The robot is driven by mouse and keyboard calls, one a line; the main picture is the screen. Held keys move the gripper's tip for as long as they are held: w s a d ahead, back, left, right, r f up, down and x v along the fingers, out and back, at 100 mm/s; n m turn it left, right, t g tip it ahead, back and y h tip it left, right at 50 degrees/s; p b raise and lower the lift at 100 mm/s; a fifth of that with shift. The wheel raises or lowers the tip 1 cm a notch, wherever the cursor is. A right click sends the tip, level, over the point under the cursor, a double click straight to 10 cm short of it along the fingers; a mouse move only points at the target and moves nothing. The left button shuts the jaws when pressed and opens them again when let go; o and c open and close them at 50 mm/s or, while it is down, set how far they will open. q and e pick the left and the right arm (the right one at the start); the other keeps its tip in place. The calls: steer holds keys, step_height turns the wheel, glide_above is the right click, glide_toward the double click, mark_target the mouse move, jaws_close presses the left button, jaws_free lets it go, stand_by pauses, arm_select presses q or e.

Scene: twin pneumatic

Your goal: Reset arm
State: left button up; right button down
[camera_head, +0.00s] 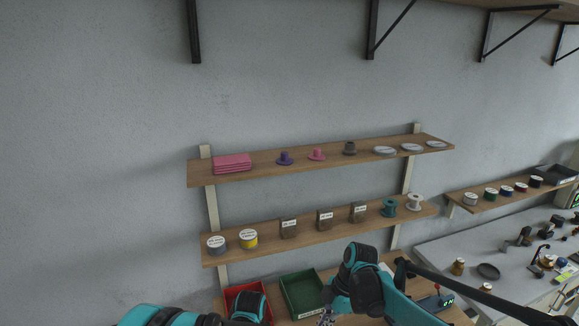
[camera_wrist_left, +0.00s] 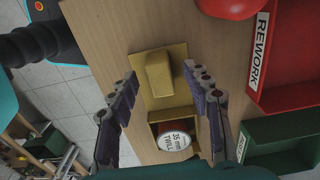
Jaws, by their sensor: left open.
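My left gripper (camera_wrist_left: 161,74) is open in the left wrist view, with its two fingers apart and nothing between the tips. Below it on a wooden surface is a gold-coloured fixture (camera_wrist_left: 155,75) with a raised block. A red-rimmed spool with a white "26 mm TWILL" label (camera_wrist_left: 174,140) sits in the fixture's lower part. In the head view my left arm shows at the bottom edge, with its gripper out of frame. My right arm rises at the bottom centre. A small grey part, seemingly of my right gripper (camera_head: 326,316), is cut off by the frame edge.
A red "REWORK" tray (camera_wrist_left: 252,75) and a green tray (camera_wrist_left: 248,150) stand right of the gripper. A red rounded object (camera_wrist_left: 228,6) is near the top. Wall shelves (camera_head: 330,157) hold spools, boxes and pink cloth. A grey bench (camera_head: 450,245) is at the right.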

arm_select(q)
steer(key=s+a+r+n+t+b, duration=0.1)
steer(key=s+r+n+b, duration=0.1)
steer(key=r, duration=0.4)
steer(key=s+a+r+n+t+b, duration=0.1)
steer(key=s+a+r+n+b, duration=0.1)
steer(key=r, duration=0.4)
steer(key=s+a+f+n+t+b, duration=0.1)
steer(key=s+a+n+t+b, duration=0.1)
steer(key=s+n, duration=0.3)
steer(key=s+a+f+n+t+b, duration=0.1)
steer(key=s+a+n+t+b, duration=0.2)
steer(key=s+n+b, duration=0.2)
steer(key=s, duration=0.2)
steer(key=shift+s+a+f, duration=0.2)
steer(key=shift+s, duration=0.15)
arm_select(e)
steer(key=s+d+f+m+t+h, duration=0.2)
steer(key=s+d+m+t, duration=0.2)
steer(key=s+m, duration=0.5)
steer(key=s+d+f+m+t+h, duration=0.1)
steer(key=s+d+m+t, duration=0.3)
steer(key=s+m, duration=0.5)
steer(key=d+f+m, duration=0.1)
steer(key=m, duration=0.1)
steer(key=shift+s+m+h, duration=0.15)
steer(key=shift+m+h, duration=0.15)
steer(key=shift+h, duration=0.1)
